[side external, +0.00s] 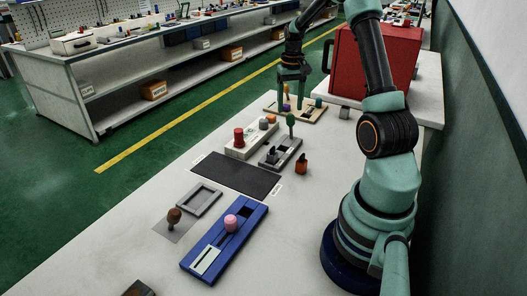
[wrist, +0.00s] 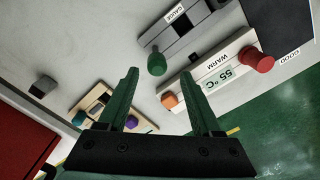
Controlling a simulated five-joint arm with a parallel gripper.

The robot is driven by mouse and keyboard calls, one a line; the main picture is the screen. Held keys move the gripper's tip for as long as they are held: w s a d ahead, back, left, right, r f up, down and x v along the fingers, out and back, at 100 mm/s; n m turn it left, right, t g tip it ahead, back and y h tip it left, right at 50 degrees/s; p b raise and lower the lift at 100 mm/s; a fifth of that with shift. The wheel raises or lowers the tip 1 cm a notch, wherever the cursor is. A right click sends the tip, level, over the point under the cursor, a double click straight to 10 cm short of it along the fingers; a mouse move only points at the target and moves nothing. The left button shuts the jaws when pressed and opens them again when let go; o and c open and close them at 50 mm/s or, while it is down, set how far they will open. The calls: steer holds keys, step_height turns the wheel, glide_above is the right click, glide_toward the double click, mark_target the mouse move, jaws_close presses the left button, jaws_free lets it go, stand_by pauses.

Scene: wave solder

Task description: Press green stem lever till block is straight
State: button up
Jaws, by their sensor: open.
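A lever with a green knob (side external: 290,120) stands up from a grey gauge fixture (side external: 281,151) on the bench. The fixture has a dark slot and a small dark piece in it. In the wrist view the green knob (wrist: 157,64) lies just beyond and between my fingertips, with the fixture (wrist: 190,32) labelled GAUGE above it. My gripper (side external: 291,102) is open and empty, pointing down behind the green knob, over the wooden board. It also shows in the wrist view (wrist: 159,78). No contact with the knob is visible. Whether a block is straight is too small to tell.
A white WARM box (side external: 238,150) with a red knob stands left of the fixture. A wooden board (side external: 316,112) with coloured pegs lies behind. A dark mat (side external: 237,176) and a blue board (side external: 245,222) lie nearer. A red box (side external: 375,60) stands back right.

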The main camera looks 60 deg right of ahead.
mark_target(290, 126)
steer(key=f, duration=0.8)
steer(key=shift+s+d+f, duration=0.2)
steer(key=shift+s+f, duration=0.05)
steer(key=shift+f, duration=0.1)
jaws_close()
steer(key=shift+w, duration=0.2)
stand_by(0.7)
